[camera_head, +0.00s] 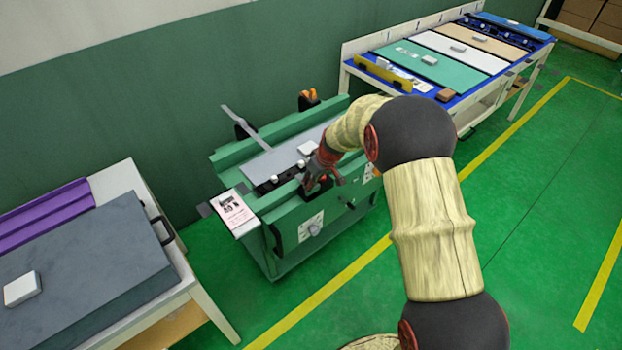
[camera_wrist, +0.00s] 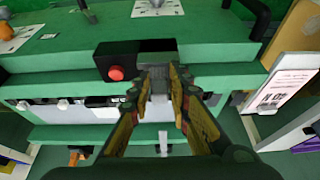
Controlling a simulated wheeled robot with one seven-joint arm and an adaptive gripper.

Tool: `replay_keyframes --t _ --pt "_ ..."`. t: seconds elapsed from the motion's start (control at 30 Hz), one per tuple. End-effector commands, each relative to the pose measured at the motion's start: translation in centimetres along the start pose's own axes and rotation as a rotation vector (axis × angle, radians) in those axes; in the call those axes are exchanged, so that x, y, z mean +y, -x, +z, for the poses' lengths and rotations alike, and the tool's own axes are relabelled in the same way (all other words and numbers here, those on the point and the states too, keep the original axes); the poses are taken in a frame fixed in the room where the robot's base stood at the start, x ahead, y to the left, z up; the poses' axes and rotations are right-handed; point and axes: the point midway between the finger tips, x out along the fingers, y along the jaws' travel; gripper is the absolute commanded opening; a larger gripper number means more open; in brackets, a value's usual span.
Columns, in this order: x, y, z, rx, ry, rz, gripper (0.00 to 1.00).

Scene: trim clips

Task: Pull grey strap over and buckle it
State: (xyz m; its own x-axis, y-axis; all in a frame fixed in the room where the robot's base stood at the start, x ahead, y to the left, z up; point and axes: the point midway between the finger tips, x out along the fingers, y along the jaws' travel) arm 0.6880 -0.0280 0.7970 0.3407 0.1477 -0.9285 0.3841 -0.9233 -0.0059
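The grey strap (camera_head: 243,126) slants up to the left over the far side of the green bench, well away from my gripper. A pale upright strip low in the wrist view (camera_wrist: 163,143) looks like the same strap. A black buckle box with a red button (camera_wrist: 115,73) sits on the near rail. My gripper (camera_wrist: 160,74) is right at this box, its fingertips in front of the open slot. A small grey patch shows between the fingertips; I cannot tell whether it is finger pads or a held piece. In the head view my gripper (camera_head: 322,182) is over the near rail.
A grey panel with small white blocks lies in the green bench (camera_head: 222,165). An orange-topped black fitting (camera_head: 308,98) stands on the far rail. A printed card (camera_head: 232,208) lies at the bench's left end. Other tables stand left and at the back right. Green floor is clear at right.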

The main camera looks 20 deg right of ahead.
Motion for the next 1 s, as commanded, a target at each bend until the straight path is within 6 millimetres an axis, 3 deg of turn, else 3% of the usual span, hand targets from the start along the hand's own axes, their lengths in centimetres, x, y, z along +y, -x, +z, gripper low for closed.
replay_keyframes --t 0.23,0.63,1.0 --pt "0.1 0.2 -0.5 0.008 0.001 0.004 0.34" --pt "0.1 0.9 -0.7 0.012 0.001 0.006 0.35" --pt "0.2 7.6 -0.6 0.014 0.001 0.008 0.35"
